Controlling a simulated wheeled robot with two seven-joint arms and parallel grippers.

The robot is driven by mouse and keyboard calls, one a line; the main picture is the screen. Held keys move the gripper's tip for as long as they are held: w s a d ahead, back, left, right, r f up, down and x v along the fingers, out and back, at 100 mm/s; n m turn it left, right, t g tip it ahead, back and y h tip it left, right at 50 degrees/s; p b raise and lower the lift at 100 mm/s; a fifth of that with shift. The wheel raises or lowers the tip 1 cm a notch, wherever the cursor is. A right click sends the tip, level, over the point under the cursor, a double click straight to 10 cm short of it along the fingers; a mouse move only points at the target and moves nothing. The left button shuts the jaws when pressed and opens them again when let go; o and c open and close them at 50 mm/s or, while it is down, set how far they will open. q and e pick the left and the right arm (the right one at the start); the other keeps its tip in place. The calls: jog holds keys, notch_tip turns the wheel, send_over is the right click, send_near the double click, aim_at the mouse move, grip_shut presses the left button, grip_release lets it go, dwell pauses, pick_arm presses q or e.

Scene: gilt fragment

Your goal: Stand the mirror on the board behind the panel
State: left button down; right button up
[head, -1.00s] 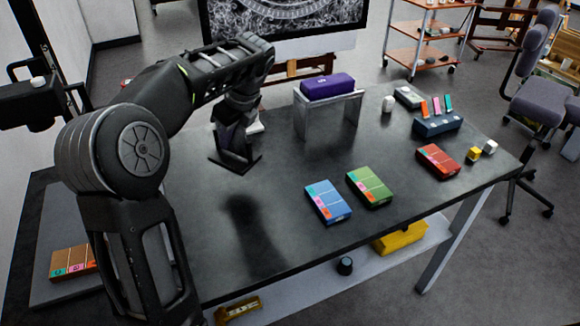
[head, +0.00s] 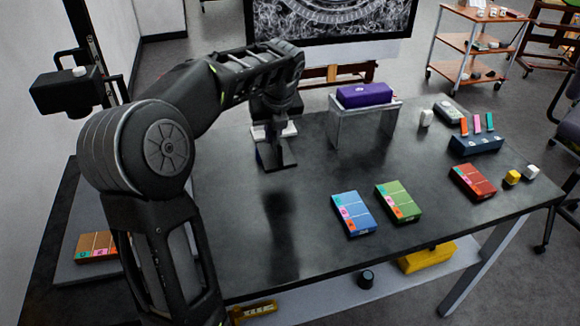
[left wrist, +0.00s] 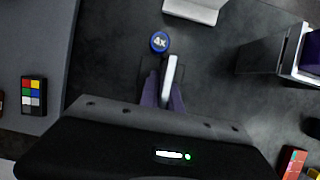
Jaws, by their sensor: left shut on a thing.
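My left gripper (left wrist: 163,92) is shut on a thin pale upright piece (left wrist: 171,78), seen edge-on between its fingers; this appears to be the mirror. In the head view the held dark piece (head: 276,154) hangs upright under my left wrist, over the back left of the dark table. A round blue "4x" mark (left wrist: 159,41) shows just beyond the fingertips. A grey board (head: 62,262) lies left of the table, partly hidden by my arm; it also shows in the left wrist view (left wrist: 52,30). A black panel-like piece with coloured squares (left wrist: 33,96) is on it. My right gripper is out of view.
A silver stand (head: 345,128) bearing a purple box (head: 364,94) is right of my left gripper. A white block (left wrist: 194,10) lies close behind it. Blue (head: 354,214), green (head: 398,203) and red (head: 473,183) boxes lie nearer the front. The table's front left is clear.

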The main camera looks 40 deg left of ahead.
aim_at(277, 135)
pick_arm(q)
jog(key=shift+f, duration=2.3)
jog(key=shift+f, duration=1.9)
jog(key=c, duration=1.6)
grip_release()
jog(key=shift+f, duration=0.1)
jog(key=shift+o, duration=0.2)
jog(key=v, duration=1.2)
